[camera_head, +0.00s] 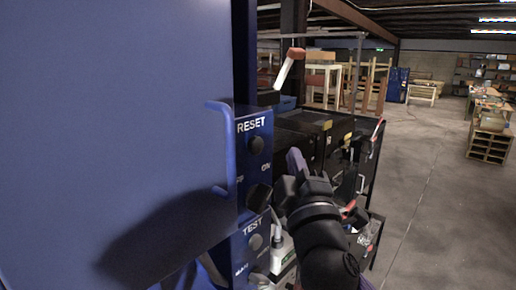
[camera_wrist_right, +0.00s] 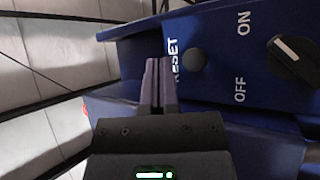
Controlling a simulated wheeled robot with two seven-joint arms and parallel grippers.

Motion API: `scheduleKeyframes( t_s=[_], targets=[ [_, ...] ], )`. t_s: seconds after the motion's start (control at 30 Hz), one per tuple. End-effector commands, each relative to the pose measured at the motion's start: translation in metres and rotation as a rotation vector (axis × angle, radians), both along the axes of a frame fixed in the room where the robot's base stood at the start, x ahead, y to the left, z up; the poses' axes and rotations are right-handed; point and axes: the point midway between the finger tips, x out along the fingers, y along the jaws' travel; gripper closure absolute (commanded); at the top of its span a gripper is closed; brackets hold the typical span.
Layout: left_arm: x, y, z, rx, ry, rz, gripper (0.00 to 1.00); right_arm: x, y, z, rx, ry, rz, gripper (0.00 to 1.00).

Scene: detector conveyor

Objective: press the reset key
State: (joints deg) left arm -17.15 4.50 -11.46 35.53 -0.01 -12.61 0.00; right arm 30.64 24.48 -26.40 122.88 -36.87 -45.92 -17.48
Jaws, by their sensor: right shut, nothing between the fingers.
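The reset key (camera_head: 256,145) is a dark round button under the word RESET on a blue control box at the edge of a large blue panel. In the right wrist view the same key (camera_wrist_right: 194,60) shows beside the RESET lettering. My right gripper (camera_head: 293,154) is shut and empty, its purple fingers to the right of the box in the head view. In the wrist view its fingertips (camera_wrist_right: 156,62) are left of the key, with the lettering between them. I see no contact with the key; the exact gap is hard to tell. My left gripper is not in view.
A black ON/OFF knob (camera_head: 259,198) sits below the key, and a TEST button (camera_head: 255,242) lower still. A blue handle (camera_head: 213,150) sticks out from the blue panel (camera_head: 110,110) to the left. Dark equipment stands behind my gripper. The floor (camera_head: 435,200) at right is open.

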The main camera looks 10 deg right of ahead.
Motion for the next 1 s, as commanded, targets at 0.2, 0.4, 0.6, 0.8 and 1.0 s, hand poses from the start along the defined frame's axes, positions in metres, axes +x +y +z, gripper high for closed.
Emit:
scheduleKeyframes(
  t_s=[0.2,0.4,0.6,0.8,1.0],
  targets=[
    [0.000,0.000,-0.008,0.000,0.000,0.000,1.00,0.023,0.018,-0.001,0.001,0.000,0.000,1.00],
    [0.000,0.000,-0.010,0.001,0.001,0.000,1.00,0.035,0.028,0.000,0.000,0.000,0.001,1.00],
    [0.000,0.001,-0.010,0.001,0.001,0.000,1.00,0.036,0.029,0.000,-0.001,0.001,0.001,1.00],
    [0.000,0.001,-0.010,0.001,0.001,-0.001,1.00,0.036,0.029,0.000,-0.001,0.000,0.000,1.00],
    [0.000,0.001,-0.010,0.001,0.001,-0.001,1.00,0.036,0.029,0.000,-0.001,0.000,0.000,1.00]
  ],
)
